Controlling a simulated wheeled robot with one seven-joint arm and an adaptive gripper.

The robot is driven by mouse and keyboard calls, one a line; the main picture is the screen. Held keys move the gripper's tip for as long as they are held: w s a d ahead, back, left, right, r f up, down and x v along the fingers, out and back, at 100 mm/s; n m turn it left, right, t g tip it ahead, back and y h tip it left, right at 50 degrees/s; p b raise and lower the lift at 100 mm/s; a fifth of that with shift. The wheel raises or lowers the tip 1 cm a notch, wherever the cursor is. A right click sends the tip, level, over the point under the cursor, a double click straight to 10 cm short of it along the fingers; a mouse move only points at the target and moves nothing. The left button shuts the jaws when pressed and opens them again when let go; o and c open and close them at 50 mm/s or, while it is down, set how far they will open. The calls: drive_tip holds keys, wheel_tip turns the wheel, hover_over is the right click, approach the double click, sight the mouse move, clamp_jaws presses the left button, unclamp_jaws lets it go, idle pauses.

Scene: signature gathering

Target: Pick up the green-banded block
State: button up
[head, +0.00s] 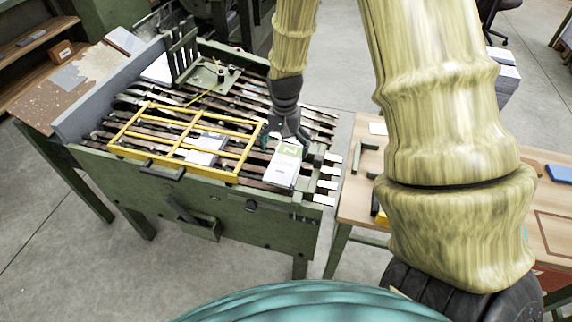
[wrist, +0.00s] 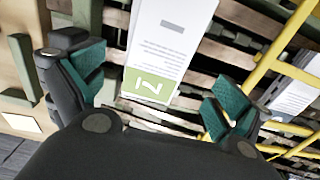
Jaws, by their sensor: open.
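The green-banded block (head: 284,167) is a white stack with a green band carrying a white mark. It lies on the dark slats near the right front of the green machine. In the wrist view the block (wrist: 165,45) shows between my fingers, its green band towards my palm. My gripper (head: 289,140) is above the band end of the block in the head view. In the wrist view my gripper (wrist: 160,92) is open, with teal pads apart on either side of the block and a gap showing at each side.
A yellow frame (head: 186,137) lies on the slats left of the block, with another white stack (head: 205,146) under it. It also shows close to the right finger in the wrist view (wrist: 265,65). A wooden table (head: 355,195) stands at the right of the machine (head: 190,203).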

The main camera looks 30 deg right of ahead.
sight(286, 162)
drive_tip(key=shift+s+f, duration=0.2)
drive_tip(key=shift+f, duration=0.75)
drive_tip(key=shift+s+f, duration=0.15)
drive_tip(key=shift+f, duration=0.75)
drive_tip(key=shift+f+p, duration=0.3)
drive_tip(key=shift+f, duration=0.55)
drive_tip(key=c, duration=1.3)
